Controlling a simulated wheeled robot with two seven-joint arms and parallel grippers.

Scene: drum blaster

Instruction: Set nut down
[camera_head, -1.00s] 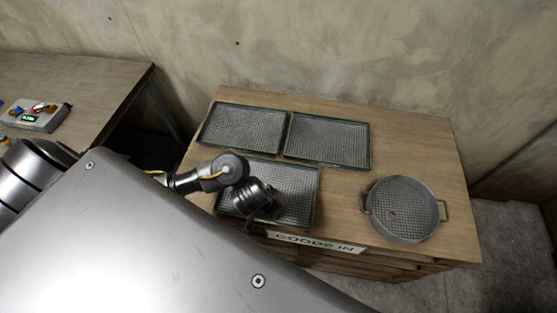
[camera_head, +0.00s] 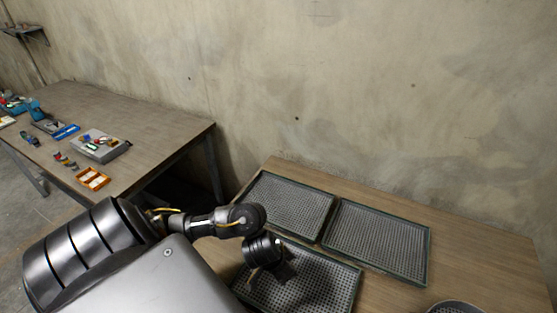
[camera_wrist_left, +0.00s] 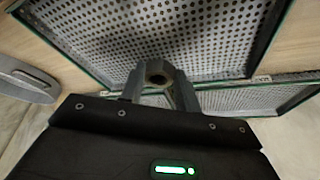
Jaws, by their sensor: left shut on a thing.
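My left gripper (camera_head: 284,272) is over the front perforated tray (camera_head: 335,292) on the wooden bench, its fingers pointing down. In the left wrist view, the fingers of my left gripper (camera_wrist_left: 158,82) are shut on a small dark metal nut (camera_wrist_left: 157,73) with a round hole. A perforated tray (camera_wrist_left: 185,35) lies behind the nut in that view. I cannot tell whether the nut touches it. In the head view the nut is too small or hidden to make out. My right gripper is in neither view.
Two more perforated trays, back left (camera_head: 290,205) and back right (camera_head: 378,240), lie on the bench (camera_head: 480,245). A round sieve (camera_head: 455,307) shows at the lower edge. A second table (camera_head: 160,135) at the left holds a grey box (camera_head: 100,146) and several small parts.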

